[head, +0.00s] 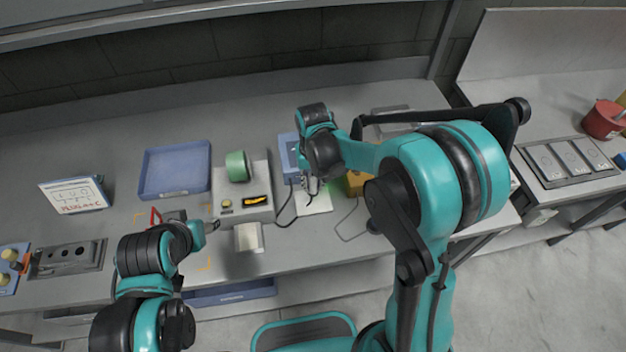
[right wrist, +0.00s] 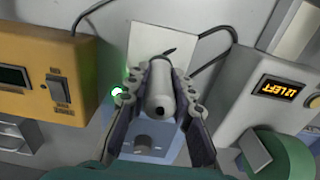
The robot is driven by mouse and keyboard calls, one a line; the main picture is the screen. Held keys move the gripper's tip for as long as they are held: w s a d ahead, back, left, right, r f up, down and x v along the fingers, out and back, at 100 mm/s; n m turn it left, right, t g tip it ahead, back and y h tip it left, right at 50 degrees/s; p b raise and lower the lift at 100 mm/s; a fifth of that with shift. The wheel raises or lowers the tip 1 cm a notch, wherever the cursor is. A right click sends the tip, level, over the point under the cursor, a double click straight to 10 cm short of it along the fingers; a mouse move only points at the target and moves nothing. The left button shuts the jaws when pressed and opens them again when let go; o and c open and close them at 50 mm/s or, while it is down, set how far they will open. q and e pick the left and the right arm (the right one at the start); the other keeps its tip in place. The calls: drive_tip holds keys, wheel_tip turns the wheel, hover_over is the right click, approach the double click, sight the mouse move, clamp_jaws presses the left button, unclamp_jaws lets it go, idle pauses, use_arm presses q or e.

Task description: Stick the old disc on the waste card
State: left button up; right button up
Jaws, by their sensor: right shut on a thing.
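My right gripper (head: 312,190) reaches down over a white card (head: 318,203) on the bench. In the right wrist view its fingers (right wrist: 162,105) are shut on a grey cylindrical tool (right wrist: 160,88). The white card (right wrist: 150,48) lies behind and below the tool; I cannot tell whether they touch. A second pale card or pad (head: 249,237) lies in front of the grey device. No label shows which one is the waste card. I cannot make out the old disc. My left gripper (head: 213,226) is by the bench front, left of that pad; its opening is unclear.
A grey device (head: 228,207) with a green roll (head: 238,166) and lit display stands left of the right gripper. A yellow box (head: 356,182) stands to its right, a blue box (head: 287,152) close behind. Black cables loop nearby. A blue tray (head: 172,193) is farther left.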

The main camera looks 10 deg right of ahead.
sight(313, 192)
drive_tip(key=shift+f+b, duration=1.4)
drive_tip(key=shift+f, duration=0.95)
drive_tip(key=shift+f, duration=0.2)
drive_tip(key=shift+r, duration=0.1)
drive_tip(key=shift+r+p, duration=2.35)
drive_tip(key=shift+r, duration=1.15)
drive_tip(key=shift+f, duration=0.15)
